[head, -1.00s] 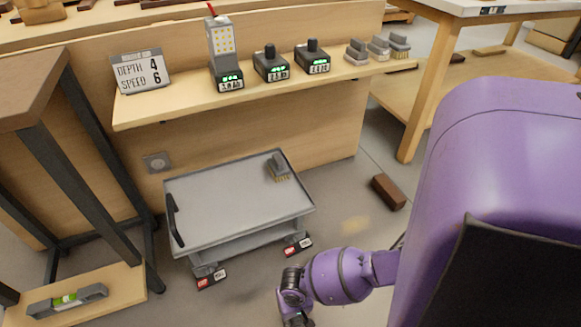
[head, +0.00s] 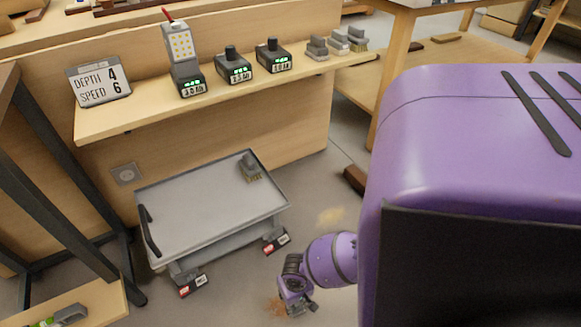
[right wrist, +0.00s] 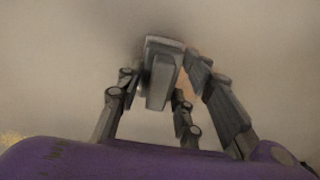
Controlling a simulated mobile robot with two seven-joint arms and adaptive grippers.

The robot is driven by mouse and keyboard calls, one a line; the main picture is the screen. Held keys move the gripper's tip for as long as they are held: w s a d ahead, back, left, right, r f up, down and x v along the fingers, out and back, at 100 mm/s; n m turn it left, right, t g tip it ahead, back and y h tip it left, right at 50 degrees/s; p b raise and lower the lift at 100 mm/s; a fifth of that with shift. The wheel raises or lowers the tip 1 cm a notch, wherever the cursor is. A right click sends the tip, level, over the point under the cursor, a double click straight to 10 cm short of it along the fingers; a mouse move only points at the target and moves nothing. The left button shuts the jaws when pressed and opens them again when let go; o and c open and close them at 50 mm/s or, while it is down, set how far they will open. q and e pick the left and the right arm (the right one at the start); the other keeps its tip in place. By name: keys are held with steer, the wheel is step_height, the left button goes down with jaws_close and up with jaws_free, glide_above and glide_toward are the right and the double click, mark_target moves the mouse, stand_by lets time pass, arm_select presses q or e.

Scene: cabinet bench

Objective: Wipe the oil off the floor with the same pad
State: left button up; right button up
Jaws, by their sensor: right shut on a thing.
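My right gripper (head: 298,303) is low over the floor, right of the grey cart. In the right wrist view its fingers (right wrist: 168,95) are shut on a grey block-shaped pad (right wrist: 160,70). The pad's underside is hidden, and I cannot tell whether it touches the floor. A reddish-brown patch (head: 277,307) shows on the floor just left of the gripper. A pale yellow patch (head: 330,217) lies on the floor farther back. I cannot tell for sure which patch is oil. My left gripper is not in view.
The grey cart (head: 210,207) stands left of the gripper with a brush (head: 250,168) on it. Red-and-black tags (head: 276,241) sit by its wheels. A brown block (head: 354,180) lies beyond my arm. A bench shelf (head: 140,112) holds batteries and brushes.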

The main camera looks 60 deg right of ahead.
steer(key=s+d, duration=0.2)
steer(key=shift+s+d+f, duration=0.1)
steer(key=shift+d, duration=0.2)
steer(key=shift+s+d, duration=0.2)
steer(key=shift+d, duration=0.15)
steer(key=shift+w+d, duration=0.35)
steer(key=shift+w, duration=0.55)
steer(key=shift+w+a+p, duration=0.25)
steer(key=shift+w+a, duration=0.25)
steer(key=shift+a, duration=0.25)
steer(key=shift+w+a+p, duration=0.2)
steer(key=shift+w+a, duration=0.3)
steer(key=shift+a, duration=0.2)
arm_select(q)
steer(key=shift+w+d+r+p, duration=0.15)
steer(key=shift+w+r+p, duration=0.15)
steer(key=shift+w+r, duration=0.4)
arm_select(e)
steer(key=shift+w+a, duration=0.5)
steer(key=shift+a, duration=0.35)
steer(key=shift+w+a, duration=0.5)
steer(key=shift+a, duration=0.35)
